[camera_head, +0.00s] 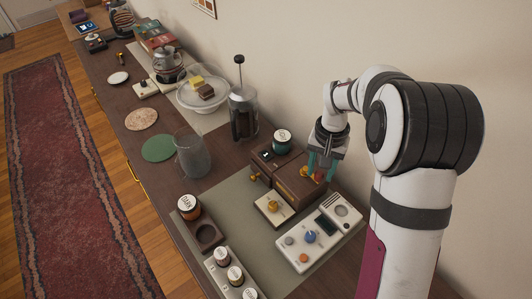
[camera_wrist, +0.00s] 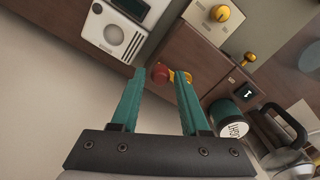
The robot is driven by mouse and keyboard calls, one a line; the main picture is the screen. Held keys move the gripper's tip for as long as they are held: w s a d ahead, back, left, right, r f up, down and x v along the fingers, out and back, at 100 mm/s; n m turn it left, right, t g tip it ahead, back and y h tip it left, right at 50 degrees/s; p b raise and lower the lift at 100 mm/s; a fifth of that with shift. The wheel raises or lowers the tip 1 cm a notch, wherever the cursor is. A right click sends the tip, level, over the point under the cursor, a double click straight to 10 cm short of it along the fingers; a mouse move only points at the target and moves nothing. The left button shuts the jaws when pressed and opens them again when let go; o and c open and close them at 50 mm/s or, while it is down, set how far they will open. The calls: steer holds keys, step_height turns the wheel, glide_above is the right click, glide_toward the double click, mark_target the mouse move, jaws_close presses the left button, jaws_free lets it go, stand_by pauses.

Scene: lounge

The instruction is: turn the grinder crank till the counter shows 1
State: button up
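The wooden grinder box (camera_head: 291,190) stands near the wall, under my gripper (camera_head: 322,172). Its crank has a red knob (camera_wrist: 160,73) and a brass part (camera_wrist: 181,77), both seen in the wrist view. My gripper (camera_wrist: 164,78) has its two teal fingers apart, with the red knob showing between the fingertips. I cannot tell if either finger touches it. A small dark counter display (camera_head: 266,154) sits beside the grinder. It also shows in the wrist view (camera_wrist: 245,92) with a small pale mark, too small to read surely.
A white device with a blue dial (camera_head: 310,237) and a cream box with a yellow knob (camera_head: 272,206) lie in front. A French press (camera_head: 243,112) stands left. The grey mat (camera_head: 235,215) has bare room.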

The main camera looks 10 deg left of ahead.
step_height(320, 180, up, 6)
steer(key=shift+f, duration=0.1)
steer(key=shift+r, duration=0.65)
stand_by(0.4)
steer(key=s+r+m, duration=0.1)
steer(key=s, duration=0.8)
steer(key=s+a+r+y, duration=0.1)
steer(key=s, duration=0.9)
steer(key=s+r+m, duration=0.1)
steer(key=s, duration=0.9)
steer(key=shift+a+m+y, duration=0.2)
steer(key=shift+m+y, duration=0.1)
steer(key=shift+y, duration=0.1)
